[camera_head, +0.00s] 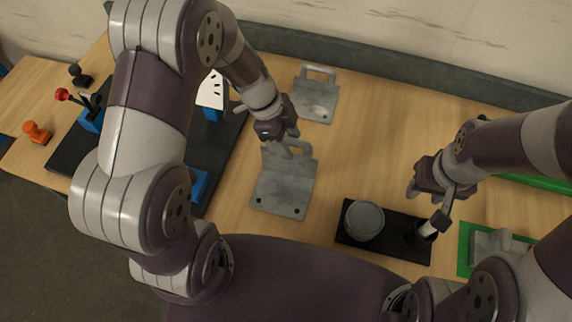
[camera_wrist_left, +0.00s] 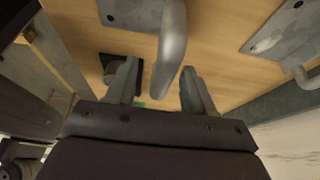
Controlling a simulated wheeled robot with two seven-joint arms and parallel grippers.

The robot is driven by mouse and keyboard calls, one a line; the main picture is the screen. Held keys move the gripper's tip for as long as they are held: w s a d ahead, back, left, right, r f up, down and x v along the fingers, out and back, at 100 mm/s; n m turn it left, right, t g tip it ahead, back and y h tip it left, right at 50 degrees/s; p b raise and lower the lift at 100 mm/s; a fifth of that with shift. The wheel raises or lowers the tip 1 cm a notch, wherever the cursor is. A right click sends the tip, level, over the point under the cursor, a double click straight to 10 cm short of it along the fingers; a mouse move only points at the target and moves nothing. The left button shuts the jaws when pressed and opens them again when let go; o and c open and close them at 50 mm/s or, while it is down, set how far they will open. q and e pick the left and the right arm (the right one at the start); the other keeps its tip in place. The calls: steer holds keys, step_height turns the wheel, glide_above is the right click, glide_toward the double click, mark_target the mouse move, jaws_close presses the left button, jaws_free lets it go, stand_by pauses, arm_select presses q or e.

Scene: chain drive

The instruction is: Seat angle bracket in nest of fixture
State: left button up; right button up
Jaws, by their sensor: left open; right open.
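A grey metal plate with corner holes and a raised loop handle, seemingly the angle bracket (camera_head: 282,188), lies on the table in the middle of the head view. My left gripper (camera_head: 284,148) is open over its handle. In the left wrist view the handle (camera_wrist_left: 172,50) stands between the two open fingers (camera_wrist_left: 159,88); I cannot tell if they touch it. The fixture seems to be the black base (camera_head: 70,150) with blue blocks at left, partly hidden by my left arm. My right gripper (camera_head: 427,205) is open by a black plate at right.
A second grey plate with a handle (camera_head: 316,98) lies farther back, near the dark rear edge. The black plate (camera_head: 352,240) carries a grey round part (camera_head: 364,220). A green mat (camera_head: 465,250) is at far right, an orange knob (camera_head: 36,132) at far left.

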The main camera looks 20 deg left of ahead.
arm_select(q)
steer(key=shift+w+d+f, duration=0.15)
steer(key=shift+w+f, duration=0.05)
steer(key=shift+f, duration=0.3)
steer(key=shift+s+r, duration=0.1)
jaws_close()
steer(key=shift+r, duration=0.1)
stand_by(0.8)
